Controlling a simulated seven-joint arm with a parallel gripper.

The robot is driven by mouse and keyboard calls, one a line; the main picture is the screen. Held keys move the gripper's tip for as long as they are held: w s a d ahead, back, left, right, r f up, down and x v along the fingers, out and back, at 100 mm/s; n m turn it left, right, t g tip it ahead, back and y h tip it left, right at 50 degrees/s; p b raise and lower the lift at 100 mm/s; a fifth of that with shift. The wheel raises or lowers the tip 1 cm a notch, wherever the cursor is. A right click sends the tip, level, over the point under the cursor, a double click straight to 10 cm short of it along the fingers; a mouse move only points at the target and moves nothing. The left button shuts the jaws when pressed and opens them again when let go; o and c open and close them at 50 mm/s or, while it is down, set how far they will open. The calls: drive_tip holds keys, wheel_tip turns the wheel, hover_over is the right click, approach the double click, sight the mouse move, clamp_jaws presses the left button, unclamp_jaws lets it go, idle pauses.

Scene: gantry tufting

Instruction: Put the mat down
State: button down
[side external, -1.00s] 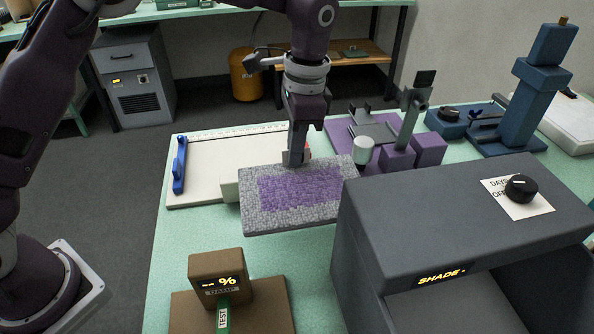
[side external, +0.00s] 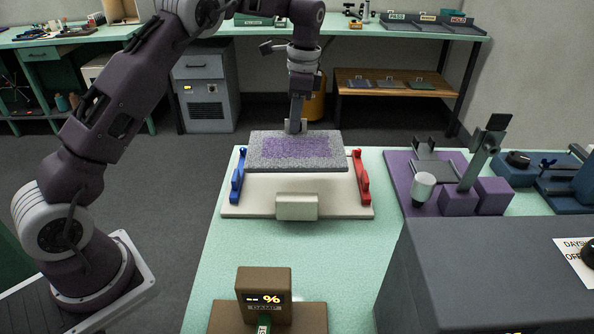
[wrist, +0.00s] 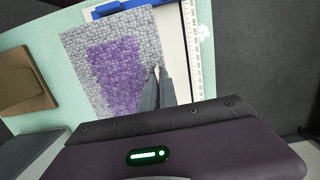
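The mat (side external: 265,164) is a grey speckled slab with a purple patch. It lies roughly level over the rear part of a white board (side external: 260,207), between a blue clamp (side external: 237,175) and a red clamp (side external: 361,177). It seems raised above the board, but I cannot tell the gap exactly. My gripper (side external: 295,129) is shut on the mat's far edge. In the wrist view the fingertips (wrist: 156,74) meet the edge of the mat (wrist: 85,45). The board's ruled edge (wrist: 191,50) shows beyond it.
A beige block (side external: 297,207) sits at the board's front edge. A brown readout box (side external: 264,295) stands at the front of the green table. A purple fixture (side external: 457,200) stands right, and a large dark grey box (side external: 480,280) fills the front right. Green tabletop (side external: 290,240) between them is clear.

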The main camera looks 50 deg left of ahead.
drive_tip(key=f, duration=0.3)
drive_tip(key=w+f, duration=0.1)
drive_tip(key=f, duration=0.6)
drive_tip(key=shift+w+a, duration=0.25)
drive_tip(key=shift+a, duration=0.15)
drive_tip(key=c, duration=1.6)
unclamp_jaws()
drive_tip(key=shift+f, duration=0.1)
drive_tip(key=shift+c, duration=0.2)
wheel_tip(320, 180, up, 12)
drive_tip(key=w+d, duration=0.1)
drive_tip(key=shift+r, duration=0.2)
